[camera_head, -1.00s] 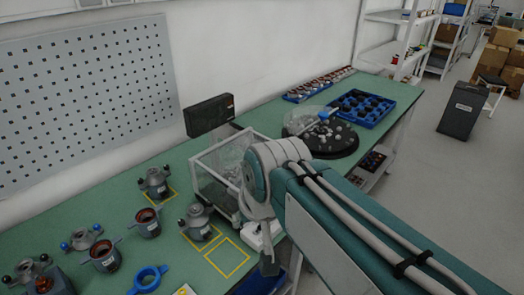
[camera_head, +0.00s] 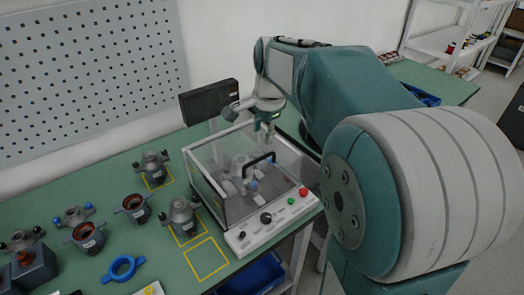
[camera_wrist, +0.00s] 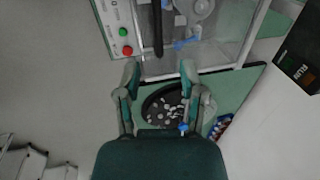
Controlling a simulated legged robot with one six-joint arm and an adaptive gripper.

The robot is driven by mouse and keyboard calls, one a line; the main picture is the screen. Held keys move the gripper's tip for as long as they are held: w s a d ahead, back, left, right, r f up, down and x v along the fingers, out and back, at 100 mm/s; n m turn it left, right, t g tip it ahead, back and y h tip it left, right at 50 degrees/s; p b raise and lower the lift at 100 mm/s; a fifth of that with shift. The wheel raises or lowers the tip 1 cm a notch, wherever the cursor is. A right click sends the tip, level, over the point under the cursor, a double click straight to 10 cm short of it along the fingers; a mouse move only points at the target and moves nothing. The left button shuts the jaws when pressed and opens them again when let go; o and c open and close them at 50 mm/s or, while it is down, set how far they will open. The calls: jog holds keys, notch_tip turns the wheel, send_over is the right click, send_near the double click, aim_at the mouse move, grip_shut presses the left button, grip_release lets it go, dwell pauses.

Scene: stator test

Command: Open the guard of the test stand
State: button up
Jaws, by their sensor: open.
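The test stand (camera_head: 272,219) is a white box at the table's front edge, with a knob and green and red buttons on its front panel. Its clear guard (camera_head: 212,187) looks closed over a grey fixture with blue parts (camera_head: 240,175). A black bar handle (camera_head: 258,160) is on the guard; it also shows upright at the top of the wrist view (camera_wrist: 158,28). My gripper (camera_head: 252,116) is over the back of the stand, apart from the handle. In the wrist view my gripper (camera_wrist: 159,67) is open and empty, its fingertips just below the handle's near end.
A dark monitor (camera_head: 210,102) stands behind the stand. Several grey stator housings (camera_head: 182,215) and a blue ring (camera_head: 122,268) are on the green table at left. A black turntable with pale parts (camera_wrist: 165,105) shows between my fingers in the wrist view.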

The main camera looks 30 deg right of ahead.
aim_at(262, 157)
jog(key=f, duration=0.2)
jog(key=w+d+f, duration=0.1)
jog(key=f, duration=0.5)
jog(key=shift+w+d+f, duration=0.2)
jog(key=shift+w+d, duration=0.05)
jog(key=shift+w, duration=0.05)
jog(key=shift+f, duration=0.15)
jog(key=shift+a, duration=0.85)
jog(key=c, duration=0.4)
grip_shut()
jog(key=shift+d, duration=0.35)
